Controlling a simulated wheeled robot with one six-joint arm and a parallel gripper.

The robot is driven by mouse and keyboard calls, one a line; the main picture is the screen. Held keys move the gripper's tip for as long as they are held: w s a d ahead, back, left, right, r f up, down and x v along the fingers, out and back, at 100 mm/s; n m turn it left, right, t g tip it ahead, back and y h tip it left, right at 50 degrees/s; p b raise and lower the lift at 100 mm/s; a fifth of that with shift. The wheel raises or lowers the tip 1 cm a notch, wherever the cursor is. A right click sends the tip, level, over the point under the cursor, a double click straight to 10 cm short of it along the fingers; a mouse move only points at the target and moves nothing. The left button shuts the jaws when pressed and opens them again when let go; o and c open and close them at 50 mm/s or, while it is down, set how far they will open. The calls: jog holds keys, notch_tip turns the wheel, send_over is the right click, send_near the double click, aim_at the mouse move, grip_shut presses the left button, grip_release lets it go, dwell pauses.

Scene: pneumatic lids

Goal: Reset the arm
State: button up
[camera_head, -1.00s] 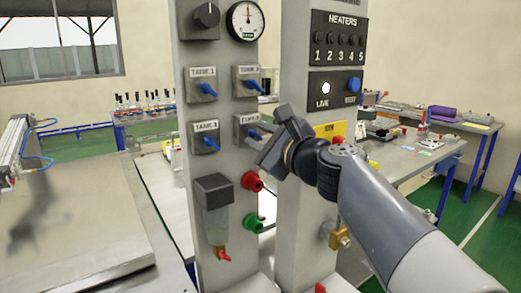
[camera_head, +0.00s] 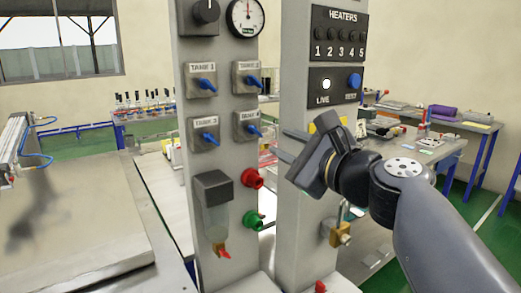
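My gripper (camera_head: 285,145) is in front of the right grey column, its two thin fingers pointing left toward the left column. The fingers are spread apart with nothing visible between them. Left of it, apart from the fingertips, the left grey column (camera_head: 222,110) carries several blue-handled tank valves, including TANK 2 (camera_head: 248,80), TANK 3 (camera_head: 205,136) and a lower right one (camera_head: 248,126). The right column (camera_head: 300,220) bears a HEATERS panel (camera_head: 338,32) with several dark buttons, a lit LIVE lamp (camera_head: 326,84) and a blue button (camera_head: 354,81).
A red fitting (camera_head: 252,178) and a green fitting (camera_head: 253,220) stick out of the left column. A brass valve (camera_head: 340,233) is low on the right column. A metal table (camera_head: 80,235) is at left. Benches with bottles and tools stand behind.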

aim_at(256, 131)
jog(key=x, duration=0.9)
jog(key=shift+p, duration=0.35)
jog(key=shift+s+d+r+m+p, duration=0.2)
jog(key=shift+r+m+p, duration=0.15)
jog(key=shift+m+p, duration=0.7)
jog(key=m+p, duration=0.6)
jog(key=shift+w+d+m, duration=0.1)
jog(key=shift+m, duration=0.15)
jog(key=m+p, duration=0.4)
jog(key=p, duration=0.1)
jog(key=shift+w+d+m, duration=0.1)
jog(key=shift+m, duration=0.3)
jog(key=m+p, duration=0.4)
jog(key=p, duration=0.1)
jog(key=shift+d+f, duration=0.1)
jog(key=shift+f, duration=0.05)
jog(key=shift+f+b+v, duration=0.2)
jog(key=shift+b+v, duration=0.35)
jog(key=shift+v, duration=0.6)
